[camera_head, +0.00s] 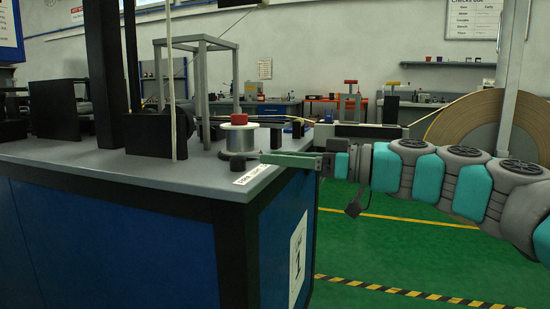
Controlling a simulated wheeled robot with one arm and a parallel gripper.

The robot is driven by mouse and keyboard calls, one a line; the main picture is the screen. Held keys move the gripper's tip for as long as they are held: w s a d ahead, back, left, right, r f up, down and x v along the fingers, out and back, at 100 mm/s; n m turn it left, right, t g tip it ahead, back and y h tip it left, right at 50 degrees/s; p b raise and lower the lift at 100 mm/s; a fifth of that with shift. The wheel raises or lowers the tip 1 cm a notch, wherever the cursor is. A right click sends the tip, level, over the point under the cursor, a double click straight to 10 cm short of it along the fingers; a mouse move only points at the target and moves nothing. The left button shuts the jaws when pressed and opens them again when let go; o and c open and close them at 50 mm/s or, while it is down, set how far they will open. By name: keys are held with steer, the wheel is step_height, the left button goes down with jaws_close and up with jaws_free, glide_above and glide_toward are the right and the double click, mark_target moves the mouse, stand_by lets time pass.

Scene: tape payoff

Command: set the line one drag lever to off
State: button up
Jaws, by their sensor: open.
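A blue workbench with a grey top (120,172) stands at the left, with a "1" sign (298,258) on its side. A metal cylinder with a red cap (239,119) stands near its front right corner. I cannot tell whether this is the drag lever or part of it; no lever arm or off mark is readable. A white label strip (250,175) lies on the top in front of the cylinder. My gripper (268,159) reaches in from the right, just right of the cylinder at the bench corner. It appears empty; whether it touches anything is unclear.
Dark posts (105,75) and a grey frame (204,85) rise from the bench. A large tape roll (465,125) stands behind my arm. Red-topped devices (351,100) stand farther back. The green floor (400,255) right of the bench is clear, with yellow and striped lines.

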steer(key=shift+w+a, duration=0.2)
steer(key=shift+a, duration=0.4)
jaws_close()
stand_by(1.1)
